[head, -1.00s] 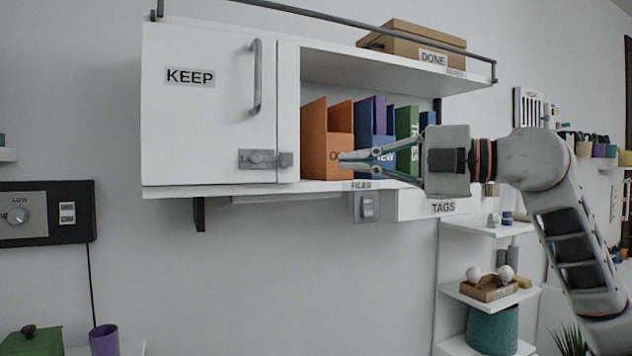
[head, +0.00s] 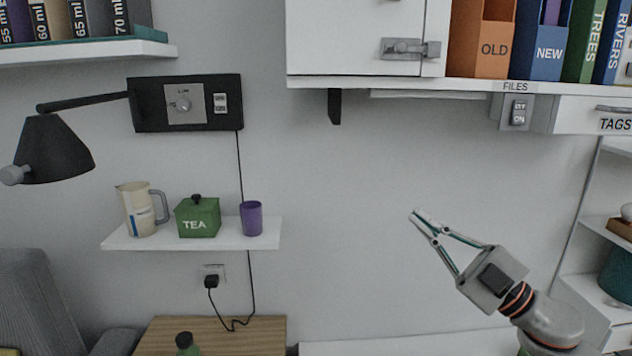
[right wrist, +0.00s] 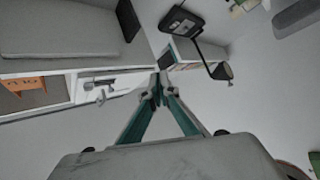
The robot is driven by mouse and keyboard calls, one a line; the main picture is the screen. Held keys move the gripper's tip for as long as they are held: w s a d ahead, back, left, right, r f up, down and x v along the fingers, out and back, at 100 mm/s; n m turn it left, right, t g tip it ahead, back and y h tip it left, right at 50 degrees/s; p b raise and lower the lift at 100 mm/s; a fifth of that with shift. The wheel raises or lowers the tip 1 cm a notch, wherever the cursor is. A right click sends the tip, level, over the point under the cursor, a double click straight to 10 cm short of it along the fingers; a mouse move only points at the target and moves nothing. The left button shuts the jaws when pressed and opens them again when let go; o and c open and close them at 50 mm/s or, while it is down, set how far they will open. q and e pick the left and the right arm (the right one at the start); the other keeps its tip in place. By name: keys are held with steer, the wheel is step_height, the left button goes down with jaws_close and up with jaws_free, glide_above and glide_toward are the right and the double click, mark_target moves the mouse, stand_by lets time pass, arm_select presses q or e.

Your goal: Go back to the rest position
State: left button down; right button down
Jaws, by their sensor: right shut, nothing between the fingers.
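My right gripper (head: 418,216) is in the lower right of the head view, in front of the bare wall below the shelf cabinet. Its fingers point up and to the left, and the fingertips meet with nothing between them. In the right wrist view the shut fingertips (right wrist: 160,88) show at the centre, apart from every surface around them. My left gripper is not in view.
The shelf cabinet (head: 350,38) hangs above, with orange (head: 492,48) and blue (head: 540,50) file boxes. A wall shelf (head: 190,240) at left holds a jug, a green tea box and a purple cup. A black lamp (head: 55,150) juts out at far left. Bare wall surrounds the gripper.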

steer(key=s+d+f+m+t+h, duration=0.2)
steer(key=f+m+h, duration=0.45)
steer(key=f, duration=0.75)
steer(key=s+d+f+m+t+h, duration=0.15)
steer(key=f+m+h, duration=0.5)
steer(key=f, duration=0.75)
steer(key=s+a+f+m+g+h, duration=0.1)
steer(key=s+f+g, duration=0.3)
steer(key=s+f, duration=0.6)
steer(key=s+a+f+m+g+h, duration=0.1)
steer(key=s+f+m+g, duration=0.1)
steer(key=s+f, duration=0.8)
step_height(320, 180, down, 5)
steer(key=shift+f+m+g+h, duration=0.1)
steer(key=shift+m+g+h, duration=0.2)
steer(key=shift+g, duration=0.55)
